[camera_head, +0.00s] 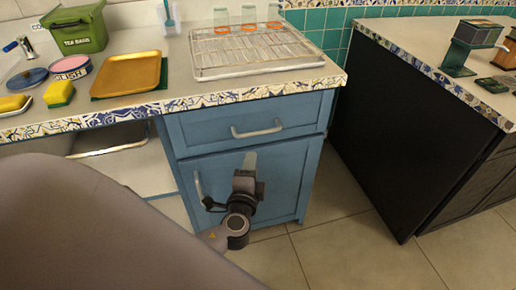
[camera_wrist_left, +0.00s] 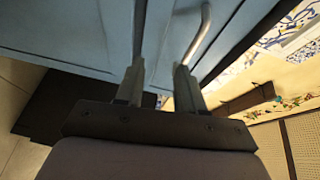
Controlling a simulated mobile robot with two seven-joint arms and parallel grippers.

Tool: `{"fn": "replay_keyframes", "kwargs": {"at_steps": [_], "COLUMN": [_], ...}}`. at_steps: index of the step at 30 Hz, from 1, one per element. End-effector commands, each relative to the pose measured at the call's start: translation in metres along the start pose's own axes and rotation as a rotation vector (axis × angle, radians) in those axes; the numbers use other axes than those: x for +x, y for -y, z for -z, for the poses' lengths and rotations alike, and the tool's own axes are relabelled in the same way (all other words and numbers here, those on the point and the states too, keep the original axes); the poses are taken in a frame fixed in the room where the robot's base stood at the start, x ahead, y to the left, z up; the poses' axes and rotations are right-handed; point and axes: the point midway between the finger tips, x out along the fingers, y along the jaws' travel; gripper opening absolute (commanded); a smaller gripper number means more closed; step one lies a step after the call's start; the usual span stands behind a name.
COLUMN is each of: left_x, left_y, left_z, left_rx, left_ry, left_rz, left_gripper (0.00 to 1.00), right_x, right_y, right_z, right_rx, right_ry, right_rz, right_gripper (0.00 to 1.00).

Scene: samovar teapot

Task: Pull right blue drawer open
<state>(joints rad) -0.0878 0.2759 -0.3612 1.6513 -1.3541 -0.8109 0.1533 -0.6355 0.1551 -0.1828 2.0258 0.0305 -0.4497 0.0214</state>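The right blue drawer (camera_head: 230,122) is at the top of the blue cabinet, under the tiled counter edge, and looks shut. Its silver bar handle (camera_head: 258,130) runs across its front. My left gripper (camera_head: 249,160) is in front of the blue door, a little below this handle. In the left wrist view, the two fingers (camera_wrist_left: 160,75) stand apart with nothing visible held between them. A curved metal handle (camera_wrist_left: 200,35) shows there beyond the right finger; I cannot tell if they touch. My right gripper is in neither view.
Below the drawer is a blue door (camera_head: 285,185) with an upright handle (camera_head: 198,187). On the counter are a wire rack tray (camera_head: 215,72), a yellow tray (camera_head: 128,75) and a green tin (camera_head: 75,30). A dark counter unit (camera_head: 385,130) stands right, with tiled floor between.

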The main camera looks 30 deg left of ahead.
Motion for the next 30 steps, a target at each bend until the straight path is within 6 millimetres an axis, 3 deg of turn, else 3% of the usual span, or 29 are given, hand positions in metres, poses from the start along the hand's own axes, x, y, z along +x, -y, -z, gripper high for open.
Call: {"fn": "replay_keyframes", "kwargs": {"at_steps": [1, 9, 21, 30], "left_x": [0.008, 0.024, 0.075, 0.09], "left_y": [0.0, 0.028, 0.042, 0.045], "left_z": [0.001, 0.007, 0.006, 0.006], "left_rx": [0.042, 0.144, 0.146, 0.146], "left_ry": [0.006, 0.024, 0.025, 0.024], "left_rz": [0.065, 0.235, 0.238, 0.236], "left_gripper": [0.38, 0.38, 0.38, 0.38], "right_x": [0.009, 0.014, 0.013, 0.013], "right_y": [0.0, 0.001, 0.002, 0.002], "right_z": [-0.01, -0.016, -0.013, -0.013], "right_rx": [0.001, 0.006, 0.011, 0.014], "right_ry": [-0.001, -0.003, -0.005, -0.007], "right_rz": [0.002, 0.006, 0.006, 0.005], "right_gripper": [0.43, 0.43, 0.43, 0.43]}}
